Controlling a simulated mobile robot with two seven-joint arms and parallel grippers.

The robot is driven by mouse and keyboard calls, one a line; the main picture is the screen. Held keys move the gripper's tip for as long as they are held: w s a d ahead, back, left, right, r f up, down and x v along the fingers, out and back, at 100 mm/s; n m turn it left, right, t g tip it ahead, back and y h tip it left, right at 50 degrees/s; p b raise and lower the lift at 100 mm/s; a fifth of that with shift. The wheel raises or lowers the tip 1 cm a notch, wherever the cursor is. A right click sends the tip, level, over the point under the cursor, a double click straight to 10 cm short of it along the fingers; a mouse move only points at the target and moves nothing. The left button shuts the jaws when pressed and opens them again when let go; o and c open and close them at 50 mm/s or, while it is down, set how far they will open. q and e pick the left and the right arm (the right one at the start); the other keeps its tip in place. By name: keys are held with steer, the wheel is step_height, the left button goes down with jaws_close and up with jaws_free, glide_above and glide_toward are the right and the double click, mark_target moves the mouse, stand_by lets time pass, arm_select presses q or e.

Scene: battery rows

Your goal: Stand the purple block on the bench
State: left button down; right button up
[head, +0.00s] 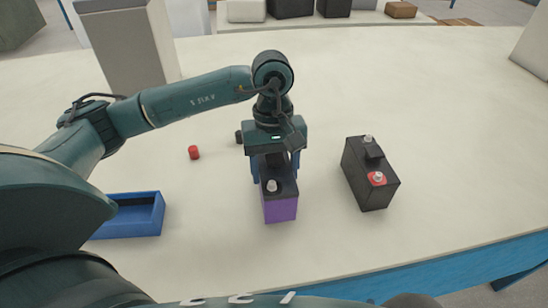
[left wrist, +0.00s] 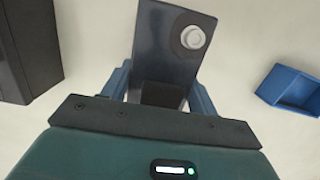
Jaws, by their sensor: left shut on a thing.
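The purple block (head: 279,208) is a battery with a purple lower body, a dark top and a silver terminal. My left gripper (head: 275,172) points down with its blue fingers on either side of the block and is shut on it. The block looks upright over the cream bench (head: 330,245); I cannot tell whether its base touches the bench. The left wrist view shows the block's dark top (left wrist: 165,60) between the fingers of the gripper (left wrist: 160,88). My right gripper is not in view.
A blue tray (head: 150,222) lies to the left. A small red cap (head: 194,152) and a small dark piece (head: 239,137) lie behind.

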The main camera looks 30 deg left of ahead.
arm_select(q)
steer(key=shift+f, duration=1.15)
steer(key=shift+f, duration=0.1)
steer(key=shift+f, duration=0.15)
steer(key=shift+c, duration=2.1)
jaws_free()
steer(key=r, duration=0.4)
steer(key=w+r, duration=0.1)
steer(key=r, duration=0.3)
steer(key=a+r, duration=0.1)
steer(key=r, duration=0.3)
steer(key=shift+w+r+b, duration=0.15)
steer(key=shift+w+b, duration=0.05)
steer(key=shift+b, duration=0.2)
